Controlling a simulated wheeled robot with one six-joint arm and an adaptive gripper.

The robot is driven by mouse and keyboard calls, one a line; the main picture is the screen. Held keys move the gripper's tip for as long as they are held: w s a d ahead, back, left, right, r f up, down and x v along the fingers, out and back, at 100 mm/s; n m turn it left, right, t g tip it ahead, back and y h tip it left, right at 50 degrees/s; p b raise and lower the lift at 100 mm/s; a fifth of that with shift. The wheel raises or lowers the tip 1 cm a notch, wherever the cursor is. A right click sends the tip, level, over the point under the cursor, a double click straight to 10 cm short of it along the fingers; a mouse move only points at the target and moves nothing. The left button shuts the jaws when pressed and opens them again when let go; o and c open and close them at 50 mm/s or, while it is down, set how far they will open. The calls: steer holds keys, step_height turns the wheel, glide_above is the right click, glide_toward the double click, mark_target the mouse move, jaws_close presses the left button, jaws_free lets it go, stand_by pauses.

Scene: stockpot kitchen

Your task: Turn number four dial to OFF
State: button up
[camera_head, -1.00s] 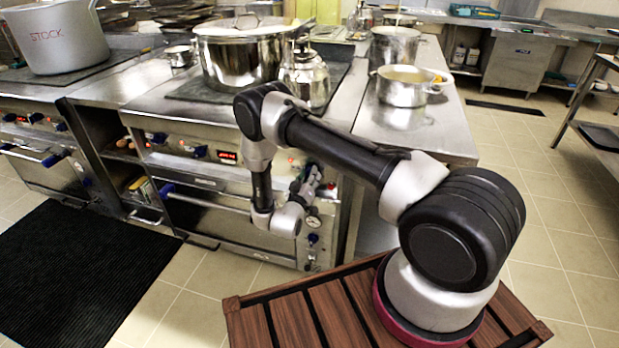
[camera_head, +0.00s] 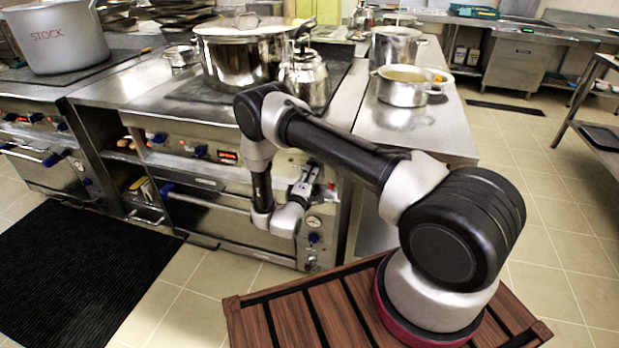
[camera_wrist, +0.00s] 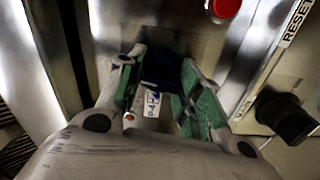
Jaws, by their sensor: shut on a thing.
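The dark blue dial (camera_wrist: 161,66) sits between the two green-padded fingers of my gripper (camera_wrist: 160,74) in the wrist view. The fingers are shut on it, one on each side. A small white and blue label (camera_wrist: 152,104) shows just below the dial; I cannot read it surely. In the head view my gripper (camera_head: 304,182) is at the right end of the stove's front panel, and the gripped dial is hidden there behind the arm and fingers. The dial's pointer and any OFF mark are not visible.
In the wrist view a red button (camera_wrist: 226,8), a RESET strip (camera_wrist: 296,20) and a black knob (camera_wrist: 286,116) lie to the right. Other blue dials (camera_head: 200,150) and a red display (camera_head: 228,155) are along the panel. A large pot (camera_head: 240,62) and a kettle (camera_head: 306,78) stand above.

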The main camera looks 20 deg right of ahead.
steer(key=shift+n, duration=0.9)
steer(key=o, duration=1)
steer(key=v, duration=1.2)
